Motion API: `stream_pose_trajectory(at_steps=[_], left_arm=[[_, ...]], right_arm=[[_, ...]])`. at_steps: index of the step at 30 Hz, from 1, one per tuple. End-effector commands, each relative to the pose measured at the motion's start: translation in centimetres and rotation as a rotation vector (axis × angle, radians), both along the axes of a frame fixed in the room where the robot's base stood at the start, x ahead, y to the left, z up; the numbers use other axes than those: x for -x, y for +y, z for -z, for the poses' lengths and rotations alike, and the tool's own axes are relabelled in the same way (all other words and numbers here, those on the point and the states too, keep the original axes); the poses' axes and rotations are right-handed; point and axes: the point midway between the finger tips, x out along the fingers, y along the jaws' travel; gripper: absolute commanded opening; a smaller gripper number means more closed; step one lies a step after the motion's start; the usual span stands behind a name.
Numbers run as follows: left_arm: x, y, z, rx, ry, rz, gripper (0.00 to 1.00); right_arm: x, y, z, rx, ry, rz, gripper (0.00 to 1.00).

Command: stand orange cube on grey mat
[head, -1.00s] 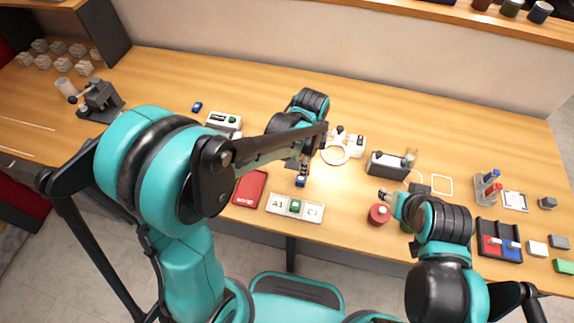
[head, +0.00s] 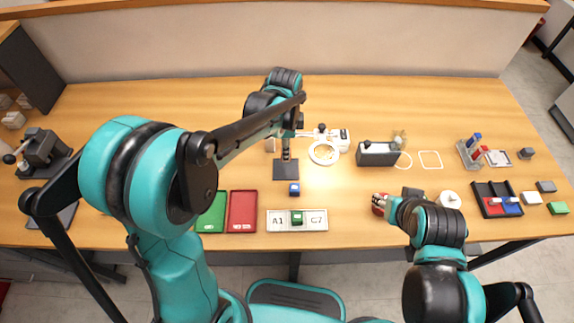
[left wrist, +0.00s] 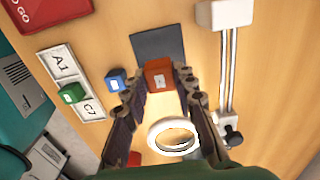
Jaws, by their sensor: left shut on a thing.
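The orange cube (left wrist: 158,75) sits between the fingertips of my left gripper (left wrist: 165,80) in the left wrist view. The gripper is shut on it. The dark grey mat (left wrist: 157,42) lies just beyond, and the cube overlaps its near edge in that picture. I cannot tell whether they touch. In the head view my left gripper (head: 287,150) is over the far part of the mat (head: 286,174), and the cube is not discernible there. My right gripper (head: 382,198) is by a red round object (head: 377,208); its fingers are too small to read.
A blue cube (head: 294,188) stands by the mat's near edge. A label tray marked A1 and C7 (head: 279,221) holds a green cube (head: 297,217). A white ring lamp (head: 323,152) is right of the mat. Red (head: 242,211) and green (head: 212,212) trays lie front left.

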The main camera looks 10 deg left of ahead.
Motion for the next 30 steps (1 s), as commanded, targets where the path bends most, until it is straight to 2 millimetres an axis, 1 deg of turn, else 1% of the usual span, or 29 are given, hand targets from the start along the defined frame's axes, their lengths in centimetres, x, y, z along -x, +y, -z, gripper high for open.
stream_pose_trajectory(at_steps=[1, 3, 8, 12, 14, 16, 22, 26, 27, 28, 29, 30], left_arm=[[0.0, 0.0, 1.2, 0.000, 0.000, 0.001, 0.11], [0.0, 0.0, 2.0, 0.000, 0.000, 0.001, 0.11], [0.0, 0.0, 3.2, 0.000, 0.000, 0.001, 0.11], [0.0, 0.0, 5.3, 0.000, 0.000, 0.001, 0.11], [0.0, -0.1, 6.1, 0.000, 0.000, 0.001, 0.11], [0.0, -0.1, 6.3, 0.000, 0.000, 0.001, 0.11], [0.0, 0.0, 6.1, 0.000, 0.000, 0.001, 0.11], [0.0, -0.1, 6.6, 0.000, 0.000, 0.001, 0.11], [0.0, -0.1, 6.5, 0.000, 0.000, 0.001, 0.37], [0.0, -0.1, 6.4, 0.000, 0.000, 0.001, 0.45], [0.0, -0.1, 6.4, 0.000, 0.000, 0.001, 0.47], [0.0, -0.1, 6.4, 0.000, 0.000, 0.001, 0.47]], right_arm=[[0.0, 0.0, 0.6, 0.000, 0.000, 0.000, 0.45], [0.0, 0.0, 0.8, 0.000, 0.000, 0.000, 0.45], [0.0, 0.0, 1.2, 0.000, 0.000, 0.000, 0.45], [0.0, 0.0, 2.1, 0.000, 0.000, 0.000, 0.45], [0.0, 0.0, 2.3, 0.000, 0.000, 0.000, 0.45], [0.0, 0.0, 2.4, 0.000, 0.000, 0.000, 0.45], [0.0, 0.0, 2.2, 0.000, 0.000, 0.000, 0.45], [0.0, 0.0, 2.6, 0.000, 0.000, 0.000, 0.45], [0.0, 0.0, 2.5, 0.000, 0.000, 0.000, 0.45], [0.0, 0.0, 2.5, 0.000, 0.000, 0.000, 0.45], [0.0, 0.0, 2.5, 0.000, 0.000, 0.000, 0.45], [0.0, 0.0, 2.5, 0.000, 0.000, 0.000, 0.45]])
